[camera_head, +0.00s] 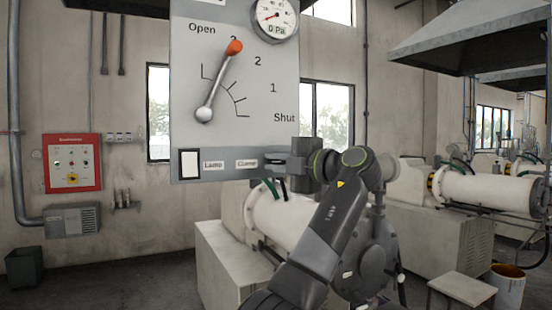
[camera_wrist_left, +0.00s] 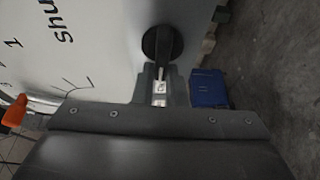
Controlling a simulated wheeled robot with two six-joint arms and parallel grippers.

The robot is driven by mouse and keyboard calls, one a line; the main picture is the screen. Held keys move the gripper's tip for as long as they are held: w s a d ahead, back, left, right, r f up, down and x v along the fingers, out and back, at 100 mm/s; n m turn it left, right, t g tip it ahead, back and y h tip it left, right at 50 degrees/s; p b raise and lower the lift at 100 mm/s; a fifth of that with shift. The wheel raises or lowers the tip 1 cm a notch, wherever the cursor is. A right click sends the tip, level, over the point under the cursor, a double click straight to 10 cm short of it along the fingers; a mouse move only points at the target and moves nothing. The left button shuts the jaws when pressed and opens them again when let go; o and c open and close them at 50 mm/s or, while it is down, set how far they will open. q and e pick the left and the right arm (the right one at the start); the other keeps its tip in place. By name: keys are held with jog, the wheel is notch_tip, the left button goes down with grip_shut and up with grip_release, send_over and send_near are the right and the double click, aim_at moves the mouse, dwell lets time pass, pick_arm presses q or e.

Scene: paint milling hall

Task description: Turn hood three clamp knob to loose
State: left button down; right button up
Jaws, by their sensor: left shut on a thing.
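The grey-white hood panel (camera_head: 185,120) fills the upper middle of the head view, with a "Clamp" label (camera_head: 247,163) at its lower right. My left gripper (camera_head: 284,166) is at the panel's lower right corner, beside that label. In the left wrist view the clamp knob (camera_wrist_left: 162,42) is a black disc with a bar grip on the panel. The left gripper's fingers (camera_wrist_left: 163,85) are shut on the knob's bar. In the head view the gripper mostly hides the knob, and its setting cannot be read. My right gripper is not in view.
A lever with an orange tip (camera_head: 234,47) stands near the top of its Open-to-Shut scale. White mill cylinders (camera_head: 285,222) stand behind. A blue box (camera_wrist_left: 208,88) is below.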

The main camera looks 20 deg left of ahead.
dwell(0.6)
pick_arm(q)
jog(key=c, duration=1.8)
grip_release()
jog(key=o, duration=0.3)
jog(key=shift+w+d+f, duration=0.1)
jog(key=shift+w, duration=0.2)
jog(key=shift+o, duration=0.2)
jog(key=shift+s, duration=0.15)
jog(key=shift+s+d, duration=0.15)
jog(key=shift+d, duration=0.1)
jog(key=b+v, duration=0.3)
jog(key=v, duration=1.3)
jog(key=shift+d, duration=0.45)
